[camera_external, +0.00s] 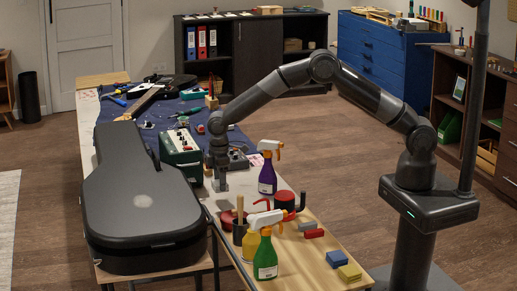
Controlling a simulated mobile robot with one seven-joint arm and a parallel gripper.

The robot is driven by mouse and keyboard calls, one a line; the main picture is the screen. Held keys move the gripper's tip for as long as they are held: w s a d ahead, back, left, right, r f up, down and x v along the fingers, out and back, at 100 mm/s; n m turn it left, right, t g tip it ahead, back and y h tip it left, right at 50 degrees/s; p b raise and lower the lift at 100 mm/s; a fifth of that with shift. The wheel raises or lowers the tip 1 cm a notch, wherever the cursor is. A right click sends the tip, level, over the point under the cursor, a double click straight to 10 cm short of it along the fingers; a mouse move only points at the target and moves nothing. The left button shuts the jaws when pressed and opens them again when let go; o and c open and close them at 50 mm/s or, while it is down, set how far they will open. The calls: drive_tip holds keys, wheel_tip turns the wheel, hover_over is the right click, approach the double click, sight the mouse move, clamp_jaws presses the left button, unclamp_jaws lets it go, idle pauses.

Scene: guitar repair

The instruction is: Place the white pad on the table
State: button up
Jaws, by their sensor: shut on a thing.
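My gripper (219,184) points down over the middle of the long table (315,262), low above its top. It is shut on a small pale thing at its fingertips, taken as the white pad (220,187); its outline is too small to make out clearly. I cannot tell whether the pad touches the table. A pale area of tabletop lies just right of the gripper.
A black guitar case (140,205) lies left of the gripper. A green amplifier box (181,154) stands behind left. A purple spray bottle (267,175) and a green one (265,255) stand right and in front. Coloured blocks (338,259) lie at the front right.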

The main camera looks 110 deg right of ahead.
drive_tip(key=shift+f, duration=2)
drive_tip(key=shift+f, duration=0.1)
drive_tip(key=o, duration=0.9)
drive_tip(key=shift+o, duration=0.2)
drive_tip(key=shift+w, duration=0.1)
